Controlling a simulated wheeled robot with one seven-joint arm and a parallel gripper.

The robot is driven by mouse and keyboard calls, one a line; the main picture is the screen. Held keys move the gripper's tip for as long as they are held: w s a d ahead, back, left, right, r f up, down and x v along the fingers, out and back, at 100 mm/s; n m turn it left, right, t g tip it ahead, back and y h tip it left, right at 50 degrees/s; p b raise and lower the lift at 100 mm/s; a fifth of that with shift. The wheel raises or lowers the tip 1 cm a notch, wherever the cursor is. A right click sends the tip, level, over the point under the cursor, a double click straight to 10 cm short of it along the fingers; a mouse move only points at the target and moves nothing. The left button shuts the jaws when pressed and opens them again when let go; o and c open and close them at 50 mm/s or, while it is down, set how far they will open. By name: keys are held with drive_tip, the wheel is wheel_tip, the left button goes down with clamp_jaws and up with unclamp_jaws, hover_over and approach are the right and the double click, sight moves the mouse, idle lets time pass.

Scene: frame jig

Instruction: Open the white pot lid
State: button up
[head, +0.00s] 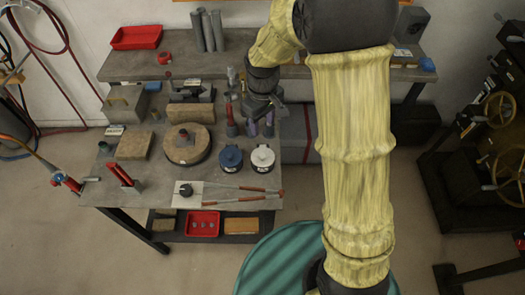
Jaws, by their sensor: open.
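The white pot (263,158) stands on the workbench near its right edge, with its white lid (263,153) on top and a dark knob in the middle of the lid. My gripper (259,124) hangs from the end of my yellow-sleeved arm, above the bench and behind the white pot in the picture. It is open and apart from the lid. The exact height of the fingertips over the bench is hard to tell.
A blue pot (230,159) stands close to the left of the white pot. Long red-handled tongs (245,191) lie in front of both. Several upright tools and bottles stand around my gripper. A round stone (186,145) is farther left. The floor right of the bench is partly hidden by my arm.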

sight(263, 155)
wheel_tip(263, 155, down, 15)
drive_tip(key=shift+f+p, duration=0.1)
drive_tip(key=shift+p, duration=1.05)
clamp_jaws()
